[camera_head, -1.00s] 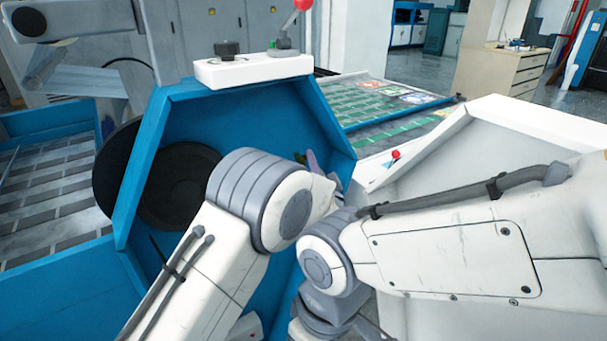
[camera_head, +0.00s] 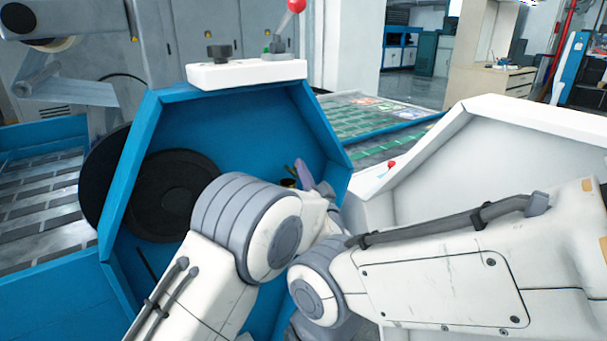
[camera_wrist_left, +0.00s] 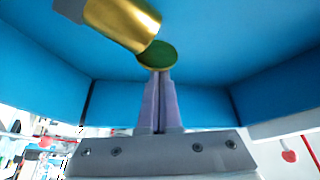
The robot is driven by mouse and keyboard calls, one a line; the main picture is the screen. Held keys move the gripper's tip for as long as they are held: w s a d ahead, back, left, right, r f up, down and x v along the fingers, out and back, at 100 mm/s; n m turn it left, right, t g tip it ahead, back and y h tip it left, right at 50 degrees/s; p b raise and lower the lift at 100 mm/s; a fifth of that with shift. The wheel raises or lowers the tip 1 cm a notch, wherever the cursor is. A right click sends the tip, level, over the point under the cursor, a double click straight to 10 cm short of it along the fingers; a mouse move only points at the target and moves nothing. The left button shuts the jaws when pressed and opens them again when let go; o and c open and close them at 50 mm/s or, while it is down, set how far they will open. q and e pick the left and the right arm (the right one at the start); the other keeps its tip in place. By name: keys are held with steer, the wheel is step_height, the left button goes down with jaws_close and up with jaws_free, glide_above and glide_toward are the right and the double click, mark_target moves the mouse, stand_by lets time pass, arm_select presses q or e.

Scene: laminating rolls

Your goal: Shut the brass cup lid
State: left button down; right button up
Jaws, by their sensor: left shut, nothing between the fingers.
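The brass cup (camera_wrist_left: 125,22) shows at the top of the left wrist view, tilted in the picture, inside a blue hexagonal housing. Its lid, a green disc with a thin rim (camera_wrist_left: 157,55), stands open at the cup's mouth. My left gripper (camera_wrist_left: 159,76) is shut and empty. Its tips are just below the lid, touching or nearly so; I cannot tell which. In the head view the left gripper's purple fingers (camera_head: 304,174) show beside a small bit of the brass cup (camera_head: 288,183) and the green lid (camera_head: 290,169); my arm hides the rest. The right gripper is out of view.
Blue walls of the housing (camera_head: 140,160) surround the cup. A black round disc (camera_head: 172,190) is inside at left. A white box (camera_head: 247,73) with a knob and red-tipped lever sits on top. A white panel (camera_head: 480,150) stands at right.

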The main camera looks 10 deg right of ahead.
arm_select(q)
steer(key=n+y+b, duration=0.2)
steer(key=n, duration=0.1)
steer(key=a+n+y+b, duration=0.1)
steer(key=n+y+b, duration=0.1)
steer(key=n+b, duration=0.1)
steer(key=s+a+f+n+y+b, duration=0.1)
steer(key=n+b, duration=0.2)
steer(key=n, duration=0.2)
steer(key=shift+g+y, duration=0.3)
steer(key=shift+y, duration=0.1)
steer(key=shift+s+a, duration=0.1)
steer(key=shift+a, duration=0.05)
stand_by(0.6)
